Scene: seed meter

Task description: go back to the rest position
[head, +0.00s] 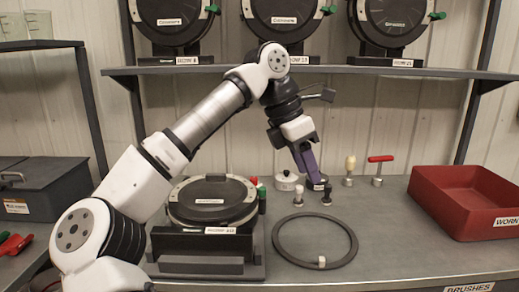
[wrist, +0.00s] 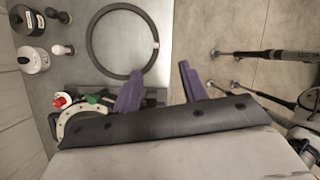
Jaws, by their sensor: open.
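My gripper (head: 318,182) hangs over the back middle of the bench in the head view, its purple fingers pointing down. In the wrist view my gripper (wrist: 159,76) has its two purple fingers spread apart with nothing between them. A dark ring (head: 275,241) lies flat on the bench in front of it, with a small pale mark on its rim. The ring also shows in the wrist view (wrist: 90,48). A seed meter (head: 212,202) sits on a black stand left of the gripper, partly behind my arm.
Small knobbed pieces (head: 298,196) and a white lidded pot (head: 287,181) stand near the gripper. A red-handled tool (head: 379,168) and a red bin (head: 468,196) are to the right. A shelf (head: 330,70) with several meters runs behind.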

